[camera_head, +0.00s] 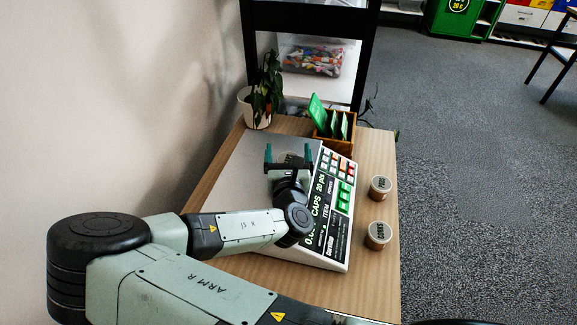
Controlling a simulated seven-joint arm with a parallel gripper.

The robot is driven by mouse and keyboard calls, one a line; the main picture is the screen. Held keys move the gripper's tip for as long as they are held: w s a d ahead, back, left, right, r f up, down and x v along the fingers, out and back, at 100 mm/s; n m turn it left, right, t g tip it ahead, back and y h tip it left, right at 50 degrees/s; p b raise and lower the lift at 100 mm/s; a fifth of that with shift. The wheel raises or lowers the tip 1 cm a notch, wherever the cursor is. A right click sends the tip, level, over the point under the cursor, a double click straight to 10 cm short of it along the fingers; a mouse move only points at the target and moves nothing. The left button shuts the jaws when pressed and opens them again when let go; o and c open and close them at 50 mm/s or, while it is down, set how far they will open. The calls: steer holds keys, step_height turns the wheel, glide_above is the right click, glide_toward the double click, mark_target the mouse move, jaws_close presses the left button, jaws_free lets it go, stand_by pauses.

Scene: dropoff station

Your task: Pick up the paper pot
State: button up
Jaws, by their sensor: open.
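My gripper (288,155) is open over the scale's metal plate, its two green fingers apart and pointing to the back. Two round brown pots with dark, lettered lids stand on the table to the right of the scale: a back pot (380,188) and a front pot (377,236). My gripper is well left of both.
The scale (228,164) with its sloped, lit keypad panel takes up most of the wooden table (377,152). A potted plant (257,107) stands at the back left. A wooden box (337,146) with green cards stands behind the keypad. Bare table surrounds the two pots.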

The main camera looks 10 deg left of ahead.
steer(key=shift+c, duration=0.3)
steer(key=c, duration=1.2)
steer(key=shift+o, duration=0.2)
step_height(320, 180, up, 10)
steer(key=shift+f, duration=0.1)
step_height(320, 180, up, 9)
steer(key=m+h, duration=0.1)
steer(key=h, duration=0.1)
glide_above(288, 153)
steer(key=w+d, duration=0.3)
steer(key=d, duration=0.1)
steer(key=w+d+r+m+t+h, duration=0.1)
steer(key=d+r+m+h, duration=0.15)
steer(key=d+r, duration=0.45)
steer(key=s+d+r+m+h, duration=0.1)
steer(key=d+r+h, duration=0.1)
steer(key=d+r, duration=0.2)
steer(key=s+d+r+m+g+h, duration=0.1)
steer(key=d+r, duration=0.4)
steer(key=d, duration=0.5)
steer(key=shift+r+m+h, duration=0.25)
steer(key=shift+m+h, duration=0.2)
steer(key=shift+h, duration=0.7)
